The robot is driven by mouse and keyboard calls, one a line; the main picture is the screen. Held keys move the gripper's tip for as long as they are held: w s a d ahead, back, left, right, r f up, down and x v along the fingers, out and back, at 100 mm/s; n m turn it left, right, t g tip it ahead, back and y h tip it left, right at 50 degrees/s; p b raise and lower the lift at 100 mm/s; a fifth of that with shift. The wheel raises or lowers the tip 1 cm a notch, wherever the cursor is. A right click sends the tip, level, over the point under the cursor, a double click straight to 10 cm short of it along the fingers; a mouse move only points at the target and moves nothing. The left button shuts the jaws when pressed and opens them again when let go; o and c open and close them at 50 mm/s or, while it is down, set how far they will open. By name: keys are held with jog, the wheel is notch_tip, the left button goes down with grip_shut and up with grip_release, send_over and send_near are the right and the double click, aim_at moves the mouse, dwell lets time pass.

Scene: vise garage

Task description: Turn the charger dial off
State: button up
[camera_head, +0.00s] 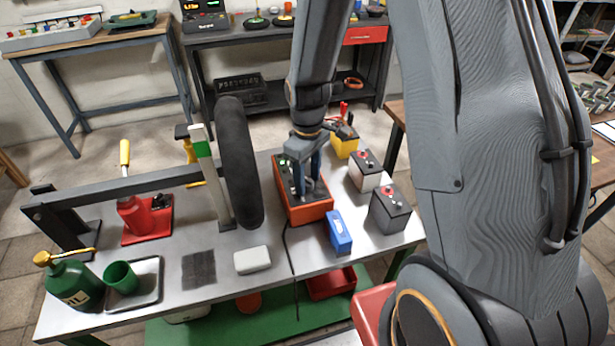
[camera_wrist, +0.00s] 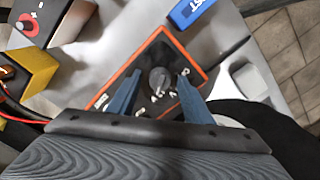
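The charger (camera_head: 309,212) is an orange box with a dark top, standing on the metal workbench in the head view. Its dark top face and orange rim (camera_wrist: 199,67) also show in the wrist view. The round grey dial (camera_wrist: 159,78) sits on that face with white markings around it. My gripper (camera_head: 306,193) reaches down over the charger. In the wrist view my gripper (camera_wrist: 155,92) has its two blue fingers apart, one on each side of the dial, with gaps between. I cannot tell how close the fingertips are to the charger's face. The dial is hidden in the head view.
A blue box (camera_head: 338,232) stands just right of the charger. A black tyre (camera_head: 239,160) stands close on the left. A white block (camera_head: 252,260) lies in front on the bench (camera_head: 215,305).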

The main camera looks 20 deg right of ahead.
jog(key=c, duration=1)
jog(key=shift+n, duration=0.3)
jog(key=n+p, duration=0.1)
jog(key=n, duration=0.3)
jog(key=shift+r, duration=0.1)
jog(key=n+p, duration=0.1)
jog(key=n, duration=0.5)
jog(key=shift+p, duration=0.3)
jog(key=n+p, duration=0.1)
jog(key=n, duration=1.2)
jog(key=shift+w, duration=0.1)
jog(key=shift+p, duration=0.3)
jog(key=o, duration=1.1)
